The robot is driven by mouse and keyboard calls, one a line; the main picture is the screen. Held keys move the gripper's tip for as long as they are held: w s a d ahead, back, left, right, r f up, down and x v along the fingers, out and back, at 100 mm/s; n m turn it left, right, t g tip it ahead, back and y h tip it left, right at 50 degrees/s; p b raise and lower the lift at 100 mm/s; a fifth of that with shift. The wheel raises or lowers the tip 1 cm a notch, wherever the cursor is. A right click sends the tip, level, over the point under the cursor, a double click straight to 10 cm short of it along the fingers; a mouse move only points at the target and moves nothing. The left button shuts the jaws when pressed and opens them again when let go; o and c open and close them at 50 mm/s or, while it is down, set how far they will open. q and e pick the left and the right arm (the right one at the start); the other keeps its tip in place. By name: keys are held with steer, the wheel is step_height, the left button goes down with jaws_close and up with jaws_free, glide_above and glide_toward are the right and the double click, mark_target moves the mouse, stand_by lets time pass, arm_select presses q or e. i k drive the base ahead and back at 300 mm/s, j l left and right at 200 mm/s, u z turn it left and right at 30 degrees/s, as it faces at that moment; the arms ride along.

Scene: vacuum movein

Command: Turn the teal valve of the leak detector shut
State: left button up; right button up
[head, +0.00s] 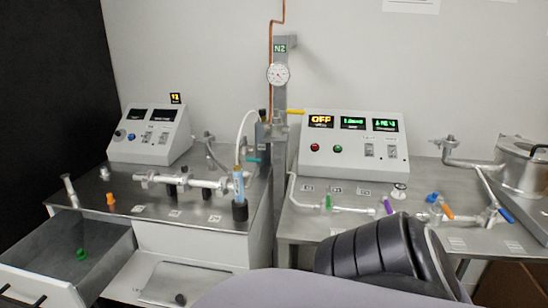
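A small teal handle (253,160) shows at the right rear of the left bench, just left of the grey N2 column. It looks like a short bar lying roughly sideways. The fitting behind it is too small to make out, and I cannot tell whether the valve is open or shut. A blue-labelled cylinder (239,184) with a black base stands in front of it, to the left. I cannot tell which unit is the leak detector. Neither of my grippers is in view; a black ribbed part and a grey rounded part of my own body fill the bottom middle.
The grey column (281,140) carries a gauge (278,74) and a yellow handle (295,111). A console (353,145) reading OFF stands on the right bench with coloured valves. A sloped console (149,135) stands left. An open drawer (112,268) holds a green ring (82,254).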

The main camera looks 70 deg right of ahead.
mark_target(248, 159)
steer(key=z, duration=2.1)
steer(key=i+z, duration=0.2)
steer(key=z, duration=0.15)
steer(key=i+z, duration=0.35)
steer(key=k+j, duration=0.05)
steer(key=k, duration=0.05)
